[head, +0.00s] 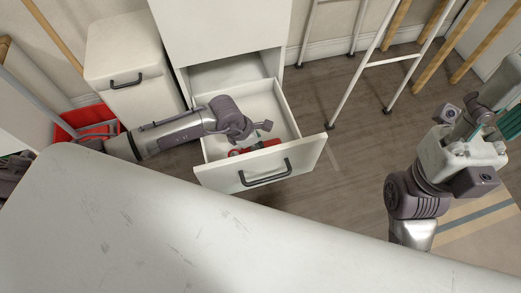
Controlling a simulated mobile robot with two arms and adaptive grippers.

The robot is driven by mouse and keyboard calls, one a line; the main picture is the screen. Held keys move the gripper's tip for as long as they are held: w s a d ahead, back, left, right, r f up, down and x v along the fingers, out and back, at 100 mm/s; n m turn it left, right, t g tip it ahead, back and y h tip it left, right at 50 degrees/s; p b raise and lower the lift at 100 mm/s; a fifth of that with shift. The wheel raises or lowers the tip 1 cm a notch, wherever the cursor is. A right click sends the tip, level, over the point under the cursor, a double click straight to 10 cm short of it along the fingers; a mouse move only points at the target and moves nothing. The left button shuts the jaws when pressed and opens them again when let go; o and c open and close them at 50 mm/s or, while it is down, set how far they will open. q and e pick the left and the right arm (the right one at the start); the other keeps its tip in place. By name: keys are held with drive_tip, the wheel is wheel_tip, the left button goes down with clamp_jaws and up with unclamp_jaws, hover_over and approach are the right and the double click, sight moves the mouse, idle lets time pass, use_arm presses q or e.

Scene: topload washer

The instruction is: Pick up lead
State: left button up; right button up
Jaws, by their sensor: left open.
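A red item (268,144), which may be the lead, lies inside the open white drawer (307,153). Its shape is partly hidden by my left gripper. My left gripper (262,127) is open above the drawer, pointing towards its right side, and appears empty. The red item is just below it in the picture; whether they touch I cannot tell.
A white worktop (130,230) fills the foreground. A white bin-like cabinet (125,60) and a red container (68,130) are at the left. A white rack frame (358,75) and wooden legs (480,50) stand behind. Wooden floor (345,185) is clear right of the drawer.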

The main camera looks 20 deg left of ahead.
use_arm(q)
drive_tip(key=shift+w+d+f, duration=0.15)
drive_tip(key=shift+d+f, duration=0.05)
drive_tip(key=shift+f, duration=0.3)
drive_tip(key=shift+r, duration=0.1)
clamp_jaws()
